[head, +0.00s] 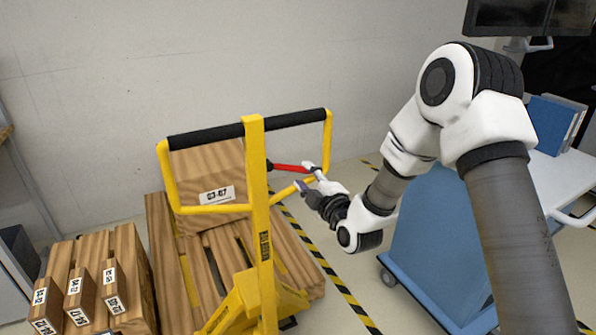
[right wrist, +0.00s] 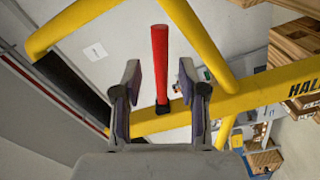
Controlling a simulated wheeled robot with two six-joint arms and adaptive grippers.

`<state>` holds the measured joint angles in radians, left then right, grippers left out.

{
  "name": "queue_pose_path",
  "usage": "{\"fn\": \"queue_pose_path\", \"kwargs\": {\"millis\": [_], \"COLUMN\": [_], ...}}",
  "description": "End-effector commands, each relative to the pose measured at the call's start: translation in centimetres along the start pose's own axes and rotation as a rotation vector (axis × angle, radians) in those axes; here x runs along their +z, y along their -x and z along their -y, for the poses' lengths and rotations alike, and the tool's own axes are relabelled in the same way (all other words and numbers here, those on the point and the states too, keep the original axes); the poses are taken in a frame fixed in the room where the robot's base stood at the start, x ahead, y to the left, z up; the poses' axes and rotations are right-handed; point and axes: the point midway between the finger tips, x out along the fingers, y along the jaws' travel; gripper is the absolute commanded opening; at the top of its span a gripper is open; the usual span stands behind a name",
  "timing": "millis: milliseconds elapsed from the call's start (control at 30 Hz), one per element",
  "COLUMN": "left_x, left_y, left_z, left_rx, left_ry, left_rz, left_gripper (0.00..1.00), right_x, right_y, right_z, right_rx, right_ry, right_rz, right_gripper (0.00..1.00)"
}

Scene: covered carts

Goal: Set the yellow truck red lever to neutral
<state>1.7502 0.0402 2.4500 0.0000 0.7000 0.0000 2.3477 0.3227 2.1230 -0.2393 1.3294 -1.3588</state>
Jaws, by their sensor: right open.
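The yellow pallet truck (head: 259,190) stands in the middle of the head view, with a black-gripped handle loop at its top. Its red lever (head: 290,168) sticks out to the right from the upright, just below the black grip. In the right wrist view the red lever (right wrist: 160,55) rises from a dark pivot on the yellow bar and lies between my fingers in the picture, with space on both sides. My right gripper (head: 307,187) is open at the lever's outer end; contact is not visible. My right gripper also shows in the right wrist view (right wrist: 156,98). My left gripper is not in view.
A wooden crate (head: 210,180) labelled 03-07 sits on a wooden pallet (head: 166,240) behind the truck. Small labelled wooden blocks (head: 75,288) lie at the lower left. A blue covered cart (head: 425,240) stands to the right. Striped floor tape (head: 335,283) runs between.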

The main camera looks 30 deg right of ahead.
Motion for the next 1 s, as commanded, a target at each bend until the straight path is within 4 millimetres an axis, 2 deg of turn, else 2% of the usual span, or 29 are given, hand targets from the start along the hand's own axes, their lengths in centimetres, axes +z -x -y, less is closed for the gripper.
{"fn": "queue_pose_path", "kwargs": {"millis": [100,200,300,500,533,633,867,1000], "left_x": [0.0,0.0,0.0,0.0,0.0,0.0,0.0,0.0], "left_y": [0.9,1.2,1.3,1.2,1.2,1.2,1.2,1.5], "left_z": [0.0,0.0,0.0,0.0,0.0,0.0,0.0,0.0], "left_rx": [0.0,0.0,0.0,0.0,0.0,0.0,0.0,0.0], "left_ry": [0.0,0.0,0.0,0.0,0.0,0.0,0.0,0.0], "left_rz": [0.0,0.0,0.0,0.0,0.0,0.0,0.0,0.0], "left_gripper": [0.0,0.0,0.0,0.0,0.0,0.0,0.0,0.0], "right_x": [-0.1,-0.1,0.0,0.0,0.0,0.0,0.0,-0.1], "right_y": [-2.4,-3.7,-4.4,-4.5,-4.5,-4.5,-4.4,-4.4], "right_z": [-0.2,-0.1,0.0,0.1,0.1,0.1,0.0,-1.1], "right_rx": [-0.001,-0.002,-0.003,-0.003,-0.003,-0.003,-0.003,-0.002], "right_ry": [0.002,0.001,-0.001,-0.002,-0.002,-0.002,0.007,0.117], "right_rz": [-0.001,0.0,0.0,0.001,0.001,0.001,0.001,0.001], "right_gripper": [0.42,0.42,0.42,0.42,0.35,0.0,0.0,0.0]}}
